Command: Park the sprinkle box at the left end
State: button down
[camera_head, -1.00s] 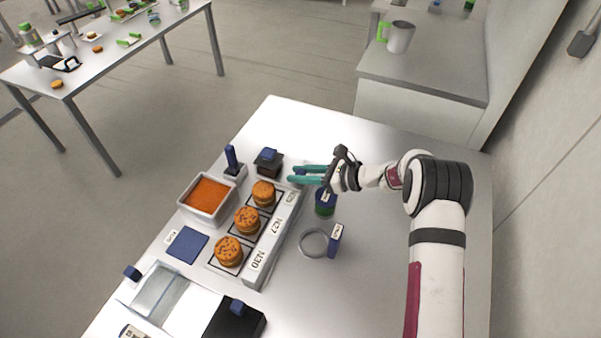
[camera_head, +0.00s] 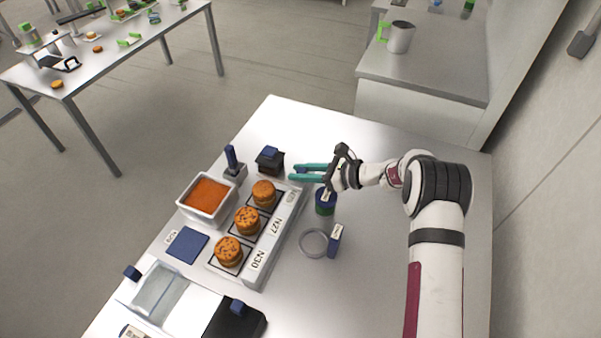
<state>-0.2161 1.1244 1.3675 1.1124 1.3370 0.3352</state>
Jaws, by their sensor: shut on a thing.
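The box that looks like the sprinkle box is a white open box of orange grains (camera_head: 207,197), flat on the table left of the filled rounds. I take it for the sprinkle box from its contents; no label shows. My gripper (camera_head: 292,173) is well to the right of this box, low over the far end of the labelled rack. Its long teal fingers point left. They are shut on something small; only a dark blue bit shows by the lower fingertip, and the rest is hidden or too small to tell.
A dark block with a blue knob (camera_head: 270,160) stands just left of the fingertips. A blue-handled tool (camera_head: 234,168) stands beside the box. Three orange rounds (camera_head: 247,221) sit along the rack (camera_head: 270,243). A blue-green jar (camera_head: 325,203) is below my gripper. The table's far left corner is bare.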

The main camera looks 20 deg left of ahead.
jog(key=shift+w, duration=2)
jog(key=c, duration=0.7)
grip_release()
jog(key=v, duration=1.6)
jog(key=shift+f, duration=0.1)
